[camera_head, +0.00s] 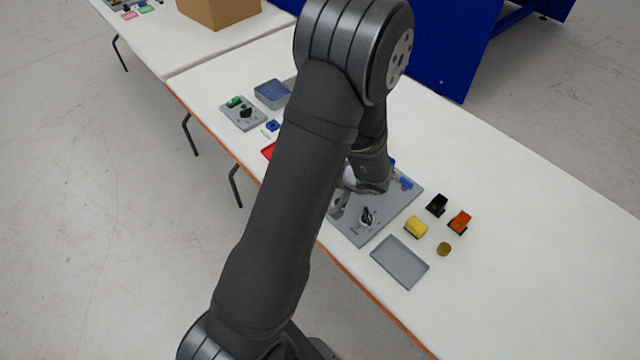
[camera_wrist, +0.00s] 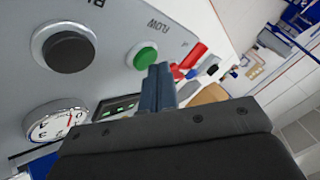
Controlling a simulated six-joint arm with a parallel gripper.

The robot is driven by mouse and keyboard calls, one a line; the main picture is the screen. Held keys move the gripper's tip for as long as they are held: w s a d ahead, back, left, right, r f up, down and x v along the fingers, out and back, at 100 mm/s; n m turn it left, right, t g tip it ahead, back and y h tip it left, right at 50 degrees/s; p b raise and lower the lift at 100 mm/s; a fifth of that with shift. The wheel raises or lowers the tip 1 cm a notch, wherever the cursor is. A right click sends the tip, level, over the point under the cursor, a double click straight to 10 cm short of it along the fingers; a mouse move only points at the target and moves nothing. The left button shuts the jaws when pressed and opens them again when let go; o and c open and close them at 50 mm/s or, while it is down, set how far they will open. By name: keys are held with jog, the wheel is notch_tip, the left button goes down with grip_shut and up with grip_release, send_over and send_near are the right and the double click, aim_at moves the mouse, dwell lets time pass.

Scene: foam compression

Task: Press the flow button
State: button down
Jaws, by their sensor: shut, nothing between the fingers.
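In the wrist view, a grey panel (camera_wrist: 110,20) carries a round green button (camera_wrist: 145,57) with the label FLOW printed near it. A larger black button (camera_wrist: 68,50) sits to its left, under a partly cut-off label. A round white gauge (camera_wrist: 57,122) is below the black button. My gripper (camera_wrist: 158,72) is shut and empty, its tips just below and right of the green button in the picture. I cannot tell whether they touch the panel. In the head view my arm hides the button and most of the gripper.
In the head view, a grey plate (camera_head: 388,212) with small fittings lies on the white table (camera_head: 540,225). Right of it are an empty grey tray (camera_head: 400,262), a yellow block (camera_head: 416,227), and black (camera_head: 437,205) and orange (camera_head: 460,222) pieces. The table's right side is clear.

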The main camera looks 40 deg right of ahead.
jog(key=shift+f, duration=0.4)
dwell(0.3)
jog(key=shift+r, duration=0.8)
jog(key=shift+r, duration=0.1)
jog(key=shift+r, duration=2.45)
jog(key=shift+r, duration=1.9)
jog(key=shift+f, duration=0.1)
